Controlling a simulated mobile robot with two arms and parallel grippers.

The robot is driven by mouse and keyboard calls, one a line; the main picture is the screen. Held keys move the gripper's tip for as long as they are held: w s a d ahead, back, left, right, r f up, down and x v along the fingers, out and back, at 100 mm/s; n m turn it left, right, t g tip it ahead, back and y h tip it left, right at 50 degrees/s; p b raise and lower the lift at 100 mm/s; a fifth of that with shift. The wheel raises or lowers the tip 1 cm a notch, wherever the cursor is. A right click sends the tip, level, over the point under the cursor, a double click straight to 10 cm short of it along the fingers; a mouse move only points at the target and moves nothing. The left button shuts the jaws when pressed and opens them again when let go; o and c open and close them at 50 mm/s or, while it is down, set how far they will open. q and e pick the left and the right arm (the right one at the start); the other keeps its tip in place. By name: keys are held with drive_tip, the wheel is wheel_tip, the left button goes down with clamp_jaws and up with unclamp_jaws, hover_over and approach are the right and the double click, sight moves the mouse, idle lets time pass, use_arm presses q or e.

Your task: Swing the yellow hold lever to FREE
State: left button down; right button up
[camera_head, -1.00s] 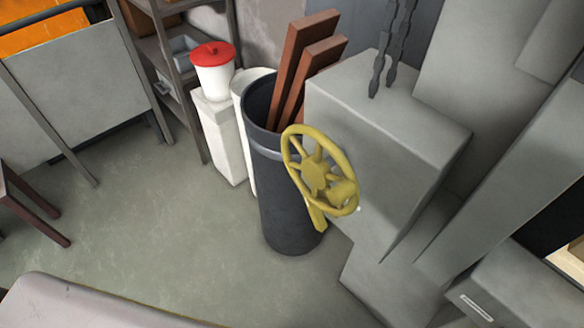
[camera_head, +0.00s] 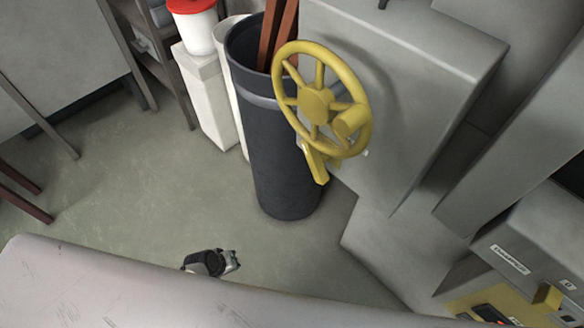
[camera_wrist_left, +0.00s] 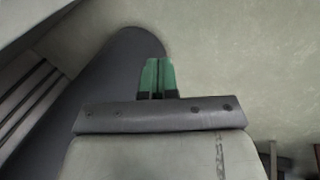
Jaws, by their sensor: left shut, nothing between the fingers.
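A yellow handwheel (camera_head: 316,104) stands out from the side of the grey machine. A short yellow lever (camera_head: 317,165) hangs below it, angled down; I take this for the hold lever. No FREE marking can be read. My left gripper (camera_head: 231,262) shows low in the head view, below and left of the lever and well apart from it. In the left wrist view its green fingers (camera_wrist_left: 157,78) are together with nothing between them. The wheel and lever are not seen in that view. My right gripper is not in view.
A dark bin (camera_head: 272,150) holding reddish-brown boards stands just left of the handwheel. The grey machine (camera_head: 400,90) fills the right. Open floor (camera_head: 130,190) lies left of the bin.

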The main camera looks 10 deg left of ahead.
sight(320, 158)
use_arm(q)
drive_tip(key=w+d+r+n+t+h+b, duration=0.2)
drive_tip(key=w+n+t+h+b, duration=0.3)
drive_tip(key=w, duration=0.8)
drive_tip(key=w+d+r+h+b, duration=0.1)
drive_tip(key=w+r+h+b, duration=0.2)
drive_tip(key=w+r+b, duration=0.55)
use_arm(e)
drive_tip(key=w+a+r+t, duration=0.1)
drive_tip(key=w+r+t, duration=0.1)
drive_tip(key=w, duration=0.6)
use_arm(q)
wheel_tip(320, 158, up, 20)
drive_tip(key=s+m+g+h+b, duration=0.1)
drive_tip(key=m+g+h+b, duration=0.2)
drive_tip(key=h+b, duration=0.5)
drive_tip(key=m+h, duration=0.1)
drive_tip(key=h, duration=0.1)
drive_tip(key=shift+d+m+h, duration=0.25)
drive_tip(key=shift+m+h, duration=0.05)
drive_tip(key=shift+m, duration=0.1)
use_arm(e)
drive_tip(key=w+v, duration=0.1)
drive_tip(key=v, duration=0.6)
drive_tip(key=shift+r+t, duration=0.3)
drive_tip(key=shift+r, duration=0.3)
